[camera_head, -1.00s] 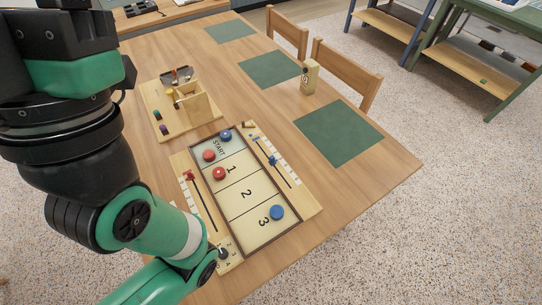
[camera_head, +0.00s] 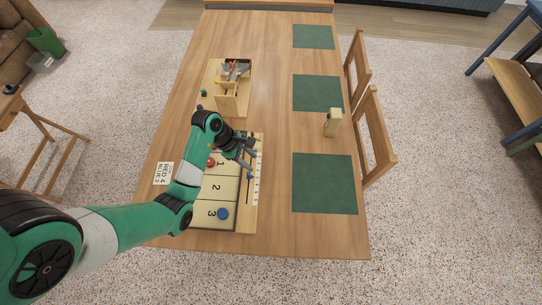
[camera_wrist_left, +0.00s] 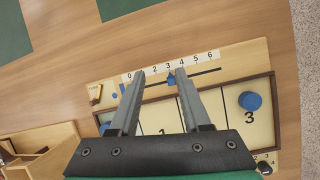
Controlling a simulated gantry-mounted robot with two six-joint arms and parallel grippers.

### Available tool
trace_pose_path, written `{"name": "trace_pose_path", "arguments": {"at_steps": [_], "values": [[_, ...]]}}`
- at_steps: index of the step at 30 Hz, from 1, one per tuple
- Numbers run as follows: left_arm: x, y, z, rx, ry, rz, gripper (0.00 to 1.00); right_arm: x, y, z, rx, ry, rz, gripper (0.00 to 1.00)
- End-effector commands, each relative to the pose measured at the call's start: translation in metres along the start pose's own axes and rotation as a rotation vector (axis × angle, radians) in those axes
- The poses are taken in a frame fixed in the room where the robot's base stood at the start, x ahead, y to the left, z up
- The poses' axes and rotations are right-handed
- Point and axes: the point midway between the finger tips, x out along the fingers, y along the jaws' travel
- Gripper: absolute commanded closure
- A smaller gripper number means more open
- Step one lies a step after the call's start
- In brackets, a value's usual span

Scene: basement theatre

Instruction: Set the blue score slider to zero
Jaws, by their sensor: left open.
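The shuffleboard (camera_head: 216,187) lies on the table, with the blue score slider (camera_head: 250,176) on the numbered strip along its right side. In the left wrist view the blue score slider (camera_wrist_left: 172,78) sits in its slot below the numbers, around 3, with 0 at the left end and 6 at the right. My left gripper (camera_head: 253,155) is over the strip, open and empty. In the wrist view its fingertips (camera_wrist_left: 160,71) are spread, with the slider between them in the picture, closer to the right one. Contact cannot be told. My right gripper is not in view.
A blue puck (camera_head: 223,213) lies in zone 3 and a red puck (camera_head: 211,161) farther up the board. A card reading RED 4, BLUE 2 (camera_head: 163,173) lies left. A wooden caddy (camera_head: 234,90) stands beyond the board. Green mats (camera_head: 324,184) lie right.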

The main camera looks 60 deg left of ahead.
Motion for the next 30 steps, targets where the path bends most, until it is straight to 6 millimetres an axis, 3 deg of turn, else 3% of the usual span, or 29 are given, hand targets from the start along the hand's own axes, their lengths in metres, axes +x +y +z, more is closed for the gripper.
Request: {"name": "trace_pose_path", "arguments": {"at_steps": [1, 4, 8, 13, 17, 24, 30], "values": [[-0.021, -0.008, -0.012, -0.065, 0.008, -0.018, 0.53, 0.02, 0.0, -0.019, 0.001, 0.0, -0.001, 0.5], [-0.033, -0.017, -0.034, -0.147, 0.012, -0.024, 0.53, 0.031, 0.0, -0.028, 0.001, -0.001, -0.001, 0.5], [-0.041, -0.017, -0.045, -0.19, 0.013, -0.014, 0.53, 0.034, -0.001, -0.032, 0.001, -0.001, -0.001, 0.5], [-0.035, -0.017, -0.047, -0.191, 0.012, -0.012, 0.53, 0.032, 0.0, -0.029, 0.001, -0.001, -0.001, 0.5], [-0.019, -0.017, -0.046, -0.189, 0.011, -0.014, 0.53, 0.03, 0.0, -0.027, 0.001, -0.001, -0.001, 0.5], [0.034, -0.018, -0.047, -0.188, 0.012, -0.015, 0.53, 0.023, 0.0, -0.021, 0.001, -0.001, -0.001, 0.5], [0.069, -0.017, -0.047, -0.188, 0.012, -0.012, 0.53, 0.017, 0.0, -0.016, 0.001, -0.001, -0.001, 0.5]]}}
